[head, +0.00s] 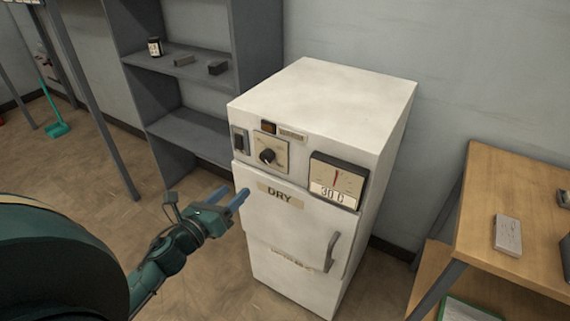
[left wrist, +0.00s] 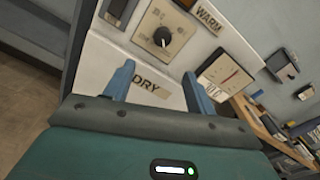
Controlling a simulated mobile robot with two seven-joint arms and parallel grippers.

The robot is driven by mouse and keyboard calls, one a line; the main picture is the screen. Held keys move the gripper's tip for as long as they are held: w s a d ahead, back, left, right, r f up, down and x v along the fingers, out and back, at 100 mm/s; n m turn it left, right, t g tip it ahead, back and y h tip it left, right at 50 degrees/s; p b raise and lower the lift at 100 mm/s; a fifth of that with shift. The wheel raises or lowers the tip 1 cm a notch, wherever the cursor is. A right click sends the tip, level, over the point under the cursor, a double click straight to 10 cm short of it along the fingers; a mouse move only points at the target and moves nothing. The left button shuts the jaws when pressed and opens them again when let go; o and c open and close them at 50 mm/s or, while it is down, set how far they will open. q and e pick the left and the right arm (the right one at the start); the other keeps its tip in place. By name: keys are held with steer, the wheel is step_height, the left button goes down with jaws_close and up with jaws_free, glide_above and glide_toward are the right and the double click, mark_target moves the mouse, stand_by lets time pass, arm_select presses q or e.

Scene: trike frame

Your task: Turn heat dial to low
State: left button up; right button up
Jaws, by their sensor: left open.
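The heat dial (head: 267,155) is a black knob on a pale square plate, high on the front of a white drying cabinet (head: 335,90). It also shows in the left wrist view (left wrist: 161,37), beyond my fingertips. My left gripper (head: 232,197) is open and empty, in front of the cabinet near the DRY label (head: 279,195), below and left of the dial. In the left wrist view its two blue fingers (left wrist: 157,82) stand apart, with the DRY label between them. The dial's markings are too small to read. My right gripper is not in view.
A gauge (head: 337,181) reading about 30 C sits right of the dial, and a dark switch (head: 239,141) sits left of it. The door handle (head: 332,251) sticks out lower down. Grey shelves (head: 185,130) stand behind left; a wooden table (head: 510,200) stands right.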

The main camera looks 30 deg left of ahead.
mark_target(265, 159)
arm_select(q)
steer(key=w, duration=0.4)
steer(key=w+m, duration=0.1)
steer(key=w, duration=0.4)
steer(key=w+d+m+p, duration=0.1)
steer(key=w, duration=0.3)
steer(key=shift+w+r, duration=0.3)
steer(key=shift+w, duration=0.3)
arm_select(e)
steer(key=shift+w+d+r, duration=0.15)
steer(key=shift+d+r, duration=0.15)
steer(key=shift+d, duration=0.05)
arm_select(q)
steer(key=c, duration=1)
